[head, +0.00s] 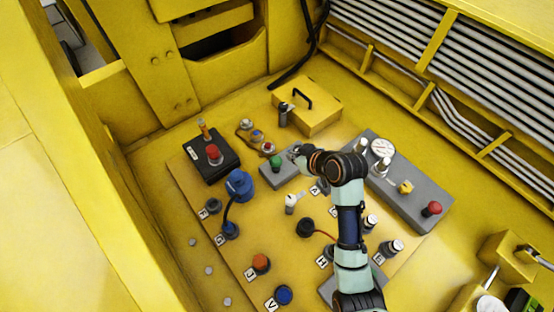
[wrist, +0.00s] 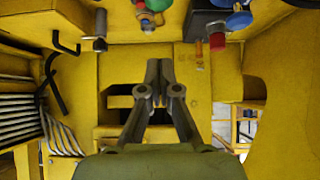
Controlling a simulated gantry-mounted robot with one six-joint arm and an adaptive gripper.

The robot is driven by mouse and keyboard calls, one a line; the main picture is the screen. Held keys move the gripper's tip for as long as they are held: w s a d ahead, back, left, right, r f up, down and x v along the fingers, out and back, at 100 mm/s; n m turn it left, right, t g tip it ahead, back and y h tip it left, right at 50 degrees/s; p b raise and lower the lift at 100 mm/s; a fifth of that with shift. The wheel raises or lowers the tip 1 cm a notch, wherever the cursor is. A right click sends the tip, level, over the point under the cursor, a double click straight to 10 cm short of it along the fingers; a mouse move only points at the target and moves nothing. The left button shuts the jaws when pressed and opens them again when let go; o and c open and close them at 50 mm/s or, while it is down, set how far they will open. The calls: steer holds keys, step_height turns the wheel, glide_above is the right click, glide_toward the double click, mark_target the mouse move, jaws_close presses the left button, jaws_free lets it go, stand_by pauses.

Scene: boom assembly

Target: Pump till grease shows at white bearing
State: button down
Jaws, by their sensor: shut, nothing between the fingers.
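My gripper (head: 297,152) is at the end of the bent arm, over the grey box (head: 284,180) near its green button (head: 276,162). Its fingers show shut and empty in the wrist view (wrist: 158,84). The green button also shows at the top of the wrist view (wrist: 152,5). A small white-topped part (head: 291,200) stands on the panel below the grey box. A white round dial-like part (head: 382,148) sits on the long grey box at right. I cannot tell which is the white bearing, and no grease is distinguishable. I cannot tell whether the gripper touches anything.
A black box with a red button (head: 213,153) is at the panel's left. A blue part with a hose (head: 239,184) stands below it. A yellow case (head: 307,106) lies behind the gripper. Several coloured caps and lettered tags crowd the panel. Pipes (head: 480,70) line the right wall.

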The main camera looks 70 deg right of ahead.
glide_above(279, 164)
step_height(279, 164, down, 7)
steer(key=shift+w+f, duration=0.1)
steer(key=shift+w, duration=0.05)
step_height(279, 164, down, 2)
steer(key=shift+f, duration=0.75)
step_height(279, 164, down, 3)
steer(key=shift+f+b, duration=0.1)
steer(key=shift+b, duration=1.1)
